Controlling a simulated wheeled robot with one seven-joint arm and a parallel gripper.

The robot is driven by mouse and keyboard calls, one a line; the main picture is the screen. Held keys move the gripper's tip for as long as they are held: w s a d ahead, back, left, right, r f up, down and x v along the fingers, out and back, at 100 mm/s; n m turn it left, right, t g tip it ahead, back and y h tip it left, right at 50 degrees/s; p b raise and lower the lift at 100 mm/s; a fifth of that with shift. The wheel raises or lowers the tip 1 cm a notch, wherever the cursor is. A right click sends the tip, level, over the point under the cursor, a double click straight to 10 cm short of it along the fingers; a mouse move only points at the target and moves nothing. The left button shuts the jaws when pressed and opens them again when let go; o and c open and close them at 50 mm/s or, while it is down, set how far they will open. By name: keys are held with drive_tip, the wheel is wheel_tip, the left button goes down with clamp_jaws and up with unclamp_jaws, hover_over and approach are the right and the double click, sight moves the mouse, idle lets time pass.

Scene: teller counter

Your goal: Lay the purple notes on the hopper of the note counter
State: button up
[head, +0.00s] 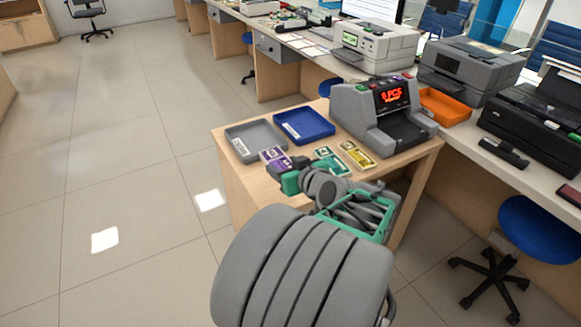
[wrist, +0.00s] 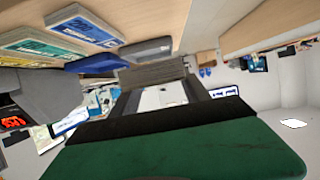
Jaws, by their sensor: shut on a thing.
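The purple notes (head: 274,155) show in the head view just beyond the green tip of my gripper (head: 288,177), at the front left of the wooden table. My gripper is shut on them; its own arm hides part of the grip. The note counter (head: 378,112) stands at the table's back right, its red display lit and its dark hopper area partly visible. My gripper is to the left of the counter and apart from it. In the wrist view, the green and dark parts of my gripper (wrist: 170,125) fill the bottom, and the purple notes cannot be made out clearly.
Green notes (head: 331,162) and yellow notes (head: 357,156) lie in front of the counter. A grey tray (head: 236,131) and a blue tray (head: 325,131) lie at the table's back left. An orange tray (head: 459,101) and printers stand on the long counter behind.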

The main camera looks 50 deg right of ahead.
drive_tip(key=w+d+f, duration=0.1)
drive_tip(key=w+f, duration=0.1)
drive_tip(key=w+d+f, duration=0.1)
drive_tip(key=w+f, duration=0.1)
drive_tip(key=w+d+f+b, duration=0.1)
drive_tip(key=w+d+f, duration=0.1)
drive_tip(key=f, duration=0.1)
drive_tip(key=shift+d, duration=0.1)
drive_tip(key=shift+w+d+f, duration=0.1)
drive_tip(key=shift+w+f, duration=0.1)
drive_tip(key=shift+f, duration=1.35)
drive_tip(key=shift+f+b, duration=0.1)
drive_tip(key=shift+b, duration=0.25)
drive_tip(key=shift+f, duration=0.15)
drive_tip(key=o, duration=1.3)
